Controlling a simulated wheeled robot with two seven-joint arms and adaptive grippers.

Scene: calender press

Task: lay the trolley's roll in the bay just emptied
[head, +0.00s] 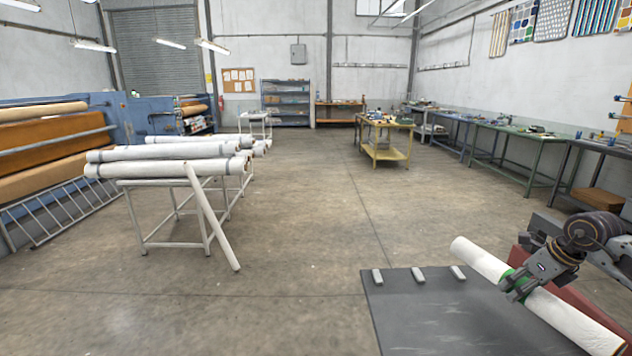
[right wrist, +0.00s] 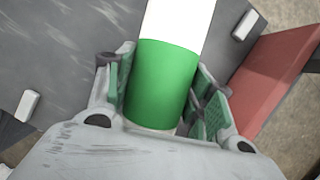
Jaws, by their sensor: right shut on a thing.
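A long white roll (head: 482,257) with a green band lies slantwise at the lower right of the head view, along the right side of a dark grey top (head: 425,320). My right gripper (head: 514,288) is shut around the roll at the green band. In the right wrist view the green band (right wrist: 160,82) sits between both fingers. Whether the roll rests on the grey top or hangs just above it, I cannot tell. Small pale blocks (head: 418,274) stand along the top's far edge; the bays between them are otherwise bare. My left gripper is out of view.
A reddish panel (right wrist: 283,75) lies beside the grey top on the right. A white rack (head: 150,185) with several white rolls stands at left, a thin tube (head: 212,218) leaning on it. Blue machines stand behind. Workbenches line the right wall. The middle floor is clear.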

